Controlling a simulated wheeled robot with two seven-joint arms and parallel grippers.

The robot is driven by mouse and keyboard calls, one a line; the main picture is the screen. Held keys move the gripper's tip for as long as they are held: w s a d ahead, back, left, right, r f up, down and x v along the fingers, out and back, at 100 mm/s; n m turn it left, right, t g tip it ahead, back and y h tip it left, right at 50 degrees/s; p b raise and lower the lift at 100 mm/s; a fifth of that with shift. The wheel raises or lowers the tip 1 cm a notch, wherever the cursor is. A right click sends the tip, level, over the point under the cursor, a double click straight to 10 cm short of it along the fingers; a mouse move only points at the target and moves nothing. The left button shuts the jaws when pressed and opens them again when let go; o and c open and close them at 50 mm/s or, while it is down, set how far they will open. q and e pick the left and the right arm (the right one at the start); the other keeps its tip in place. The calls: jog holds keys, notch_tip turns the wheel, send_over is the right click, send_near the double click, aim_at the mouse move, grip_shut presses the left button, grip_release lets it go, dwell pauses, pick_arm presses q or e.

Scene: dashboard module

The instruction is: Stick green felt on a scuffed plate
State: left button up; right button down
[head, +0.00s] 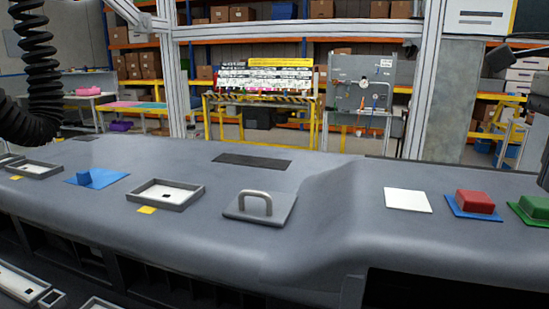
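A green block on a flat green base (533,209) sits at the right edge of the grey dashboard, partly cut off by the frame; I cannot tell whether it is felt. A flat white square (408,201) lies left of it on the dashboard. A grey plate with an arched handle (260,207) lies at the middle. I cannot make out scuffs on either. Neither of my grippers can be made out. Dark shapes at the right edge are cut off and unclear.
A red block on a blue base (473,205) sits between the white square and the green block. Shallow trays (165,194), (34,170) and a blue piece (97,178) lie left. A raised ridge (325,208) crosses the dashboard. A black coiled hose (38,75) hangs at upper left.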

aim_at(543, 202)
jog(key=shift+f+b, duration=0.55)
jog(key=shift+f, duration=0.55)
dwell(1.2)
notch_tip(543, 202, up, 3)
jog(key=p, duration=0.3)
jog(key=shift+r, duration=2.65)
